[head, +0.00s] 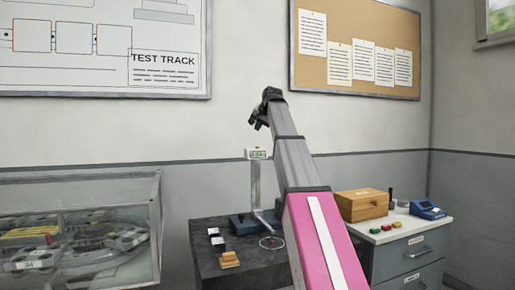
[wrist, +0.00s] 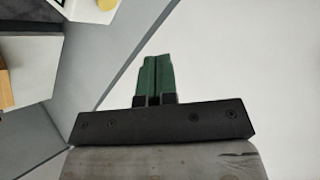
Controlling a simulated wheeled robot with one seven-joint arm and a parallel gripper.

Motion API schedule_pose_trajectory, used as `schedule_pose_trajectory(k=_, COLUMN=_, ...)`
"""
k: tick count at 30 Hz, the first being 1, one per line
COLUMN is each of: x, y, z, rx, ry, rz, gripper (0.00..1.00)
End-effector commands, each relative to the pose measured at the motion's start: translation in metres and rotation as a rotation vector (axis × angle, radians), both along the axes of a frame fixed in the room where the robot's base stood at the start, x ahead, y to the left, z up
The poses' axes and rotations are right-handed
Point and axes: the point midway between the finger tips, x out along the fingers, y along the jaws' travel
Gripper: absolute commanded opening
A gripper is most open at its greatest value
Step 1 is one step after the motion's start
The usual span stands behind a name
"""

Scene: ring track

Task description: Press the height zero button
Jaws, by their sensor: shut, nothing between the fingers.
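A height gauge with a grey upright column (head: 256,185) stands on a dark slab-topped bench (head: 213,262). A small pale display head (head: 257,153) sits at its upper end, with a greenish screen. Its buttons are too small to tell apart. My gripper (head: 258,125) is raised in front of the wall and appears above the display head in the picture, apart from it. In the wrist view my gripper (wrist: 157,58) has its green fingers together and holds nothing. The gauge cannot be made out for certain in the wrist view.
A wooden box (head: 362,206), coloured buttons (head: 386,227) and a blue device (head: 428,210) stand on a grey cabinet at right. Small blocks (head: 229,259) lie on the dark bench. A glass case (head: 157,240) stands at left.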

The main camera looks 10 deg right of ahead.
Motion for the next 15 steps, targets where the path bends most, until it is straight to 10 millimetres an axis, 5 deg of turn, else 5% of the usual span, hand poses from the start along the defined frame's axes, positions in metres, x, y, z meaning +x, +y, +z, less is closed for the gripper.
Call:
schedule_pose_trajectory(k=6, x=-0.001, y=0.000, z=-0.030, rx=0.001, ry=0.002, rz=0.000, gripper=0.00)
schedule_pose_trajectory(k=15, x=0.000, y=0.000, z=-0.050, rx=0.001, ry=0.000, rz=-0.001, gripper=0.00)
